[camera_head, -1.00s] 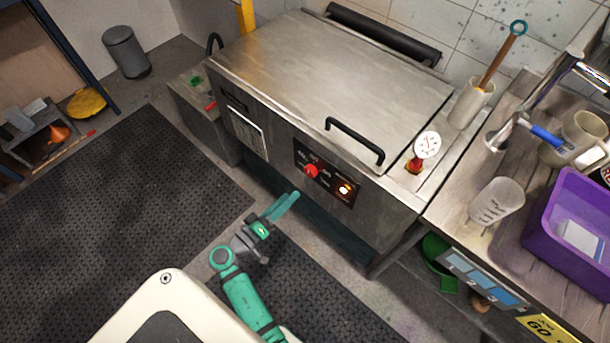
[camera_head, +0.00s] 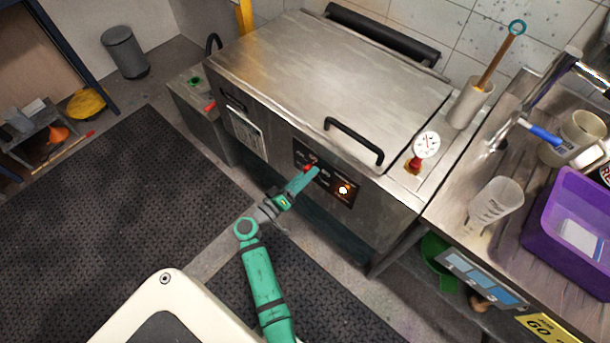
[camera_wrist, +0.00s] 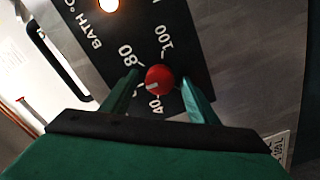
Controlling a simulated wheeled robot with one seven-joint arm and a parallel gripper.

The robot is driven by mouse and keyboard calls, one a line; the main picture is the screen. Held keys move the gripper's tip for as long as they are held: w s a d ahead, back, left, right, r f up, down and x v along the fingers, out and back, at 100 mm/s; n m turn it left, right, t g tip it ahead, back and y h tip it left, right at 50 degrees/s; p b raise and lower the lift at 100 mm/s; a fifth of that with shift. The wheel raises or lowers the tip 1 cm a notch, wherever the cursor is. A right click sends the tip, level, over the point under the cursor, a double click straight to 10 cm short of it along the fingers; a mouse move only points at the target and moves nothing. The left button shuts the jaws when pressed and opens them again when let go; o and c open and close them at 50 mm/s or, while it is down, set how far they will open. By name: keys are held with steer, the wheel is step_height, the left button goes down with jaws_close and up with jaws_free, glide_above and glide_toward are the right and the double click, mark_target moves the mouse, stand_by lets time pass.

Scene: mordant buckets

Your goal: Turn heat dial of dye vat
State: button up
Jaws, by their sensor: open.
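The dye vat (camera_head: 330,75) is a large steel box with a closed lid and a black handle. On its front is a black control panel (camera_head: 340,190) with a lit orange lamp (camera_head: 343,188). The red heat dial (camera_wrist: 159,79) has a white pointer mark and sits among printed numbers 40, 80 and 100 in the wrist view. My green gripper (camera_wrist: 160,92) is open, with one finger on each side of the dial. Contact with the dial cannot be told. In the head view my gripper (camera_head: 312,172) is at the panel and mostly covers the dial.
A dial gauge (camera_head: 426,145) stands on the vat's right ledge. A steel bench with a purple tub (camera_head: 585,225) and a plastic beaker (camera_head: 497,200) is at the right. The lid handle (camera_head: 354,140) sticks out above the panel. Dark mats cover the floor.

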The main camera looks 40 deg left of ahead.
steer(key=c, duration=1)
steer(key=shift+c, duration=0.2)
steer(key=shift+n, duration=0.4)
steer(key=o, duration=1)
steer(key=shift+o, duration=0.2)
steer(key=shift+s, duration=0.1)
steer(key=s, duration=1)
steer(key=shift+s+a, duration=0.3)
steer(key=shift+a, duration=0.15)
